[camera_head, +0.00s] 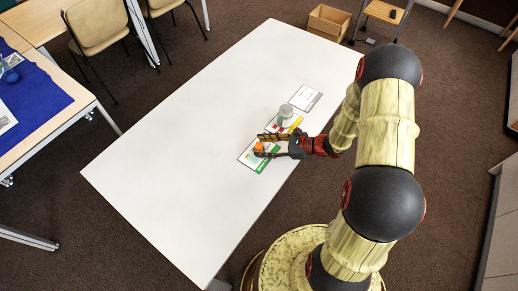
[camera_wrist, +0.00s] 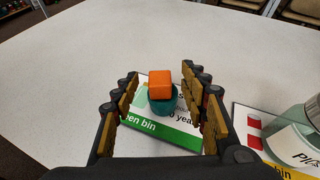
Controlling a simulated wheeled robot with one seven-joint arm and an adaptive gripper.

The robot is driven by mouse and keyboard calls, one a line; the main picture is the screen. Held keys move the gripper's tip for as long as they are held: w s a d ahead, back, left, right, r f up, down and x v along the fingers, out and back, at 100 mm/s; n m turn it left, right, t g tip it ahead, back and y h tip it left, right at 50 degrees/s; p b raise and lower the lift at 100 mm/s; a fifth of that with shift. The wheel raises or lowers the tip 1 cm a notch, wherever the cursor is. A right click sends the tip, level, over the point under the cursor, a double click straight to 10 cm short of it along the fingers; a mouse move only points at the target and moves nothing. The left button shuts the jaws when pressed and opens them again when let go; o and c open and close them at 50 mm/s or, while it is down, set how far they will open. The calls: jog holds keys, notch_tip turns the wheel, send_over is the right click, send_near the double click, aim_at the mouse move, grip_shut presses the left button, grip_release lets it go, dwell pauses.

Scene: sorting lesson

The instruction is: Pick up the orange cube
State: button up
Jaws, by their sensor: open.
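The orange cube (camera_wrist: 160,82) sits on top of a round teal object (camera_wrist: 162,104) in the wrist view. The teal object stands on a card with a green band (camera_wrist: 170,138) that reads "een bin". In the head view the orange cube (camera_head: 259,147) is small, close to the fingers over the green-banded card (camera_head: 262,166). My gripper (camera_wrist: 158,88) is open, with one finger at each side of the cube and visible gaps between; it also shows in the head view (camera_head: 266,146). Part of the teal object is hidden under the cube.
A clear jar (camera_wrist: 296,135) stands on a yellow-banded card (camera_wrist: 254,160) to the right, close to my right finger. Another card (camera_head: 305,98) lies farther up the white table (camera_head: 190,130). The table's left part is clear.

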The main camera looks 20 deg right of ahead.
jog(key=shift+a, duration=0.1)
jog(key=shift+c, duration=1)
jog(key=c, duration=0.7)
jog(key=shift+c, duration=0.4)
